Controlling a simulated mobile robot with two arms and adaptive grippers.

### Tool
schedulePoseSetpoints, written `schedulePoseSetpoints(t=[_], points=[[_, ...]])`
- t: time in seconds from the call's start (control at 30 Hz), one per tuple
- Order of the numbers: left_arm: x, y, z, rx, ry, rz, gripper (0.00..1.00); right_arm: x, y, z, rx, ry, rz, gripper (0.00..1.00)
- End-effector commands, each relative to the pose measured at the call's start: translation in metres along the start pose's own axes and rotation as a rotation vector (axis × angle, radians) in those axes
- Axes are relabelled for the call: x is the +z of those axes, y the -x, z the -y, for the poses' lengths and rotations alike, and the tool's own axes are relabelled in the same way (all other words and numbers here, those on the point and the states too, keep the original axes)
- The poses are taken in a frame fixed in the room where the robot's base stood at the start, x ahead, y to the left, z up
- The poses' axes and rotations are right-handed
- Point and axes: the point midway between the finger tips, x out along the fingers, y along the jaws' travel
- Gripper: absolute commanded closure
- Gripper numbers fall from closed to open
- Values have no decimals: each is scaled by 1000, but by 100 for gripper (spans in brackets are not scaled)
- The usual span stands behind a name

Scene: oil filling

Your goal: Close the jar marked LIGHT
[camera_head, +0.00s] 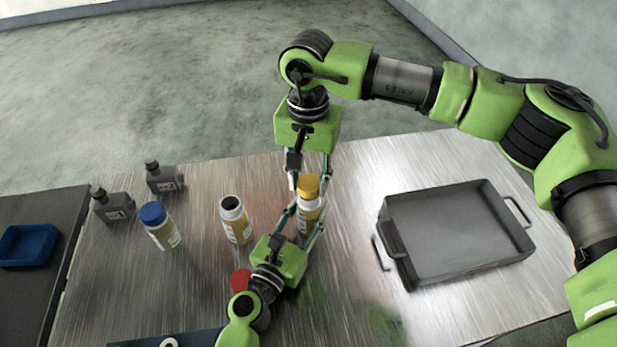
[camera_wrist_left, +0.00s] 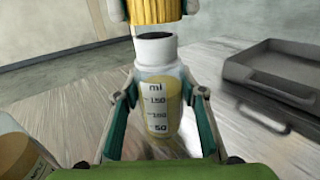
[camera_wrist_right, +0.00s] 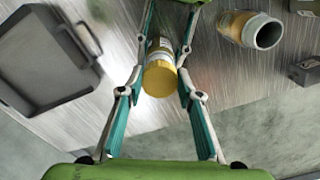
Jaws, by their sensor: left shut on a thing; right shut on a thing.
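A clear jar of amber liquid with a white neck (camera_wrist_left: 157,52) stands in the middle of the left wrist view; I cannot read LIGHT on it. My left gripper (camera_wrist_left: 158,104) is shut around its body. Its dark mouth is open. A yellow ridged cap (camera_wrist_left: 160,10) is above the mouth, with a small gap. My right gripper (camera_wrist_right: 162,72) is shut on this cap from the far side; the cap (camera_wrist_right: 160,80) also shows in the right wrist view. In the head view the cap (camera_head: 308,187) and jar (camera_head: 308,222) are partly hidden by the fingers.
An open jar (camera_head: 236,226) stands left of the held jar. A red cap (camera_head: 240,280) lies near my left gripper. A blue-capped jar (camera_head: 161,228) and two grey bottles (camera_head: 113,207) stand farther left. A grey metal tray (camera_head: 455,235) with handles takes up the right side.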

Motion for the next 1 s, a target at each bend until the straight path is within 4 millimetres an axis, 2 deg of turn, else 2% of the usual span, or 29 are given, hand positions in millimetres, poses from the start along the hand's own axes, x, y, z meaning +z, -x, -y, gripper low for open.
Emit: schedulePoseSetpoints(t=[0.27,1.0], points=[[0,0,0,0,0,0,100,0,-15,0,0,0,0,75],[0,0,0,0,0,0,100,0,-19,0,1,-1,1,75]])
